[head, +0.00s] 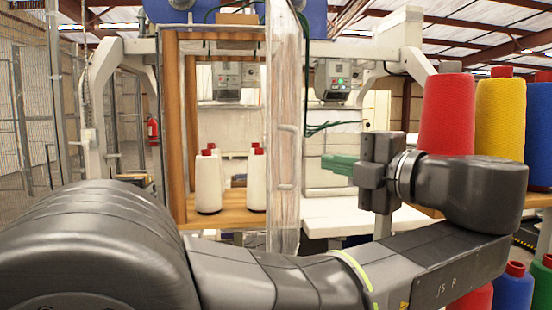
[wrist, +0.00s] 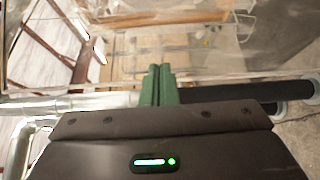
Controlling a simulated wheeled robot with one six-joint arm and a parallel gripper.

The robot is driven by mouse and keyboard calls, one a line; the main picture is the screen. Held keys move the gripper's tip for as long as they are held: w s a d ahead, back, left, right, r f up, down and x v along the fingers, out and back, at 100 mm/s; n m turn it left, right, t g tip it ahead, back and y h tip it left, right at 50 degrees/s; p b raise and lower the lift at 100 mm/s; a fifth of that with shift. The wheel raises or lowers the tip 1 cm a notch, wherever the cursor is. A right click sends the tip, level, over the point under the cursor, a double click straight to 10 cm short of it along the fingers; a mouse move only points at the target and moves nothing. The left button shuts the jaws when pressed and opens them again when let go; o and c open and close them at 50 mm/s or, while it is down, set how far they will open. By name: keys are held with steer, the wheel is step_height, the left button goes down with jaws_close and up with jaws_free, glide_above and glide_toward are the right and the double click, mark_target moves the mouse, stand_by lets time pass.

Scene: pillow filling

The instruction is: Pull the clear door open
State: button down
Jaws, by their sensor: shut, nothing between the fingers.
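The clear door (head: 284,90) shows in the head view as a narrow, streaky see-through panel, seen at a steep angle on the right side of a wood-framed cabinet (head: 172,120). A pale bar handle (head: 288,157) is on it. I cannot tell how far the door stands open. My gripper (head: 326,165) is to the right of the handle, with its green fingers pointing left towards the panel. In the wrist view its fingers (wrist: 158,84) are together and hold nothing. Clear panel edges cross beyond them; contact cannot be told.
White spools with red tops (head: 208,182) stand on the cabinet's wooden shelf (head: 232,210). Large red (head: 445,115), yellow (head: 499,115) and blue (head: 538,120) cones stand at the right, close behind my wrist. A white table (head: 335,215) lies below the gripper.

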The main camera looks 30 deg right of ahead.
steer(key=b, duration=0.1)
glide_toward(278, 153)
steer(key=w, duration=0.5)
steer(key=shift+a, duration=0.4)
steer(key=shift+s, duration=0.1)
steer(key=s+d+p, duration=0.1)
steer(key=d, duration=0.1)
steer(key=s+d, duration=0.2)
steer(key=shift+d+p, duration=0.15)
steer(key=shift+p, duration=0.25)
